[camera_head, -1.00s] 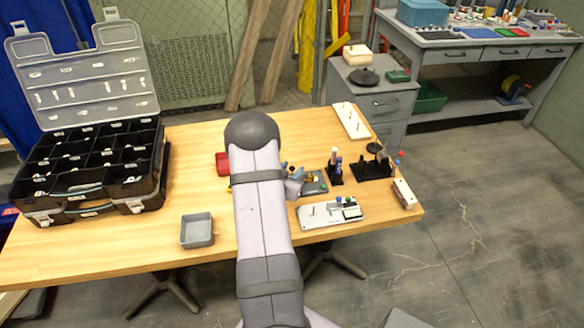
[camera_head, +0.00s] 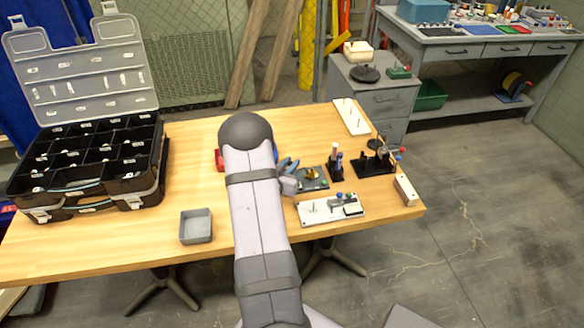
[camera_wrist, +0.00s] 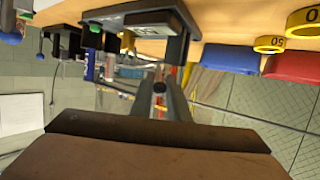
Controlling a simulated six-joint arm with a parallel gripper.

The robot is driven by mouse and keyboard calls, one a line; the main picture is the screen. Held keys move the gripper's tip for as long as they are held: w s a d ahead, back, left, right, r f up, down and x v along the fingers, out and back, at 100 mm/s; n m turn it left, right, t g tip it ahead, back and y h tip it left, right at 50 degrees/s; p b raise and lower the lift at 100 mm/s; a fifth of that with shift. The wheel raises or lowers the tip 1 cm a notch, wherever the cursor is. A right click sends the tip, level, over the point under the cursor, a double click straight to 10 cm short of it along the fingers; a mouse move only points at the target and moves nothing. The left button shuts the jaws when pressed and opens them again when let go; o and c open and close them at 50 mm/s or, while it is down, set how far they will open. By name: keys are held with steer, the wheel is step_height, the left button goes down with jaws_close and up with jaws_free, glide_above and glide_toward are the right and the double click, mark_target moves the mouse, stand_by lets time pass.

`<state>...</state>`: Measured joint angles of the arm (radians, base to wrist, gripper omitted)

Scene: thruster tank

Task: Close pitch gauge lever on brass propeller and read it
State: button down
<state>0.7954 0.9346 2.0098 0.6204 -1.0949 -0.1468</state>
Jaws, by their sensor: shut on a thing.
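A small brass-coloured piece (camera_head: 312,174), which looks like the propeller, sits on a dark grey fixture (camera_head: 322,185) right of my arm. In the wrist view the fixture's dark base (camera_wrist: 182,20) is at the top, with a grey block, a small display and a green piece. My gripper (camera_wrist: 160,88) is just below it in that view, with its fingers close together on a small dark round knob (camera_wrist: 160,87). I cannot tell for sure that this is the gauge lever. The display is too small to read, and my arm hides much of this area in the head view.
A white plate (camera_head: 318,213) with small parts lies in front of the fixture. Black stands (camera_head: 374,165) stand to its right. A grey tray (camera_head: 196,226) and a large black organizer case (camera_head: 90,170) are on the left. Blue (camera_wrist: 230,57) and red (camera_wrist: 293,67) bins are close by.

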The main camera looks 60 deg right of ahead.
steer(key=shift+w+a+f+n+g+h+b, duration=0.2)
steer(key=shift+w+a+n+g+h+b, duration=0.15)
steer(key=shift+n+h+b, duration=0.45)
steer(key=shift+r+b, duration=0.35)
steer(key=c, duration=1.7)
jaws_free()
steer(key=shift+a, duration=0.2)
steer(key=shift+b+v, duration=0.7)
steer(key=shift+v, duration=2.85)
steer(key=shift+f, duration=0.1)
